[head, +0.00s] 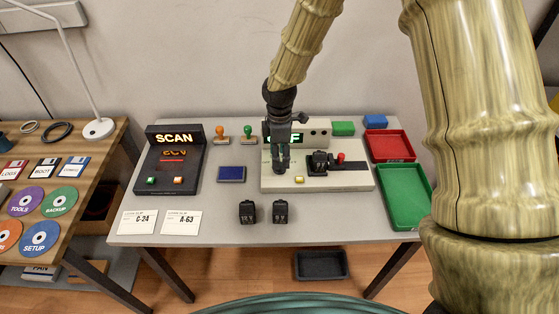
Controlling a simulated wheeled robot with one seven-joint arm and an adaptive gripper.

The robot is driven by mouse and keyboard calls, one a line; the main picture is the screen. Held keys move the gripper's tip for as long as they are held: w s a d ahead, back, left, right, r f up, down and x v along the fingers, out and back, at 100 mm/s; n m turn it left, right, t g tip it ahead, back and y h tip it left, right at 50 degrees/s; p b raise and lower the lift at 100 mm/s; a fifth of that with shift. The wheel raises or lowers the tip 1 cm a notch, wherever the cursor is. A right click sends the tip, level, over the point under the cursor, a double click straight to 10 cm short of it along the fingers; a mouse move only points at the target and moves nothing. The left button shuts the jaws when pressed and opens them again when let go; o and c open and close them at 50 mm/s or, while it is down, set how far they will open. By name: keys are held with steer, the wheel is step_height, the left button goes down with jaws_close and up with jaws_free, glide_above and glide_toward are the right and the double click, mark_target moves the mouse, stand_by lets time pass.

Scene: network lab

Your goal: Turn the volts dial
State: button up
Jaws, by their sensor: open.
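A beige bench unit (330,183) stands on the grey table, with an upright panel at its back. The panel has a lit display (296,139), of which only a last letter like F shows. Small dark round spots sit on the panel to the right of the display. My gripper (281,168) points down in front of the unit's left part and looks empty. It covers part of the display and panel. I cannot make out a dial marked volts; it may be hidden behind my gripper or too small to tell.
On the unit are a black block (320,163), a red knob (341,157) and a yellow button (299,180). Two black blocks (247,211) (280,211) stand in front. A SCAN station (171,165) is left; red (389,145) and green (404,196) trays are right.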

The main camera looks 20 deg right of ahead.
steer(key=shift+f, duration=1.65)
steer(key=c, duration=1.1)
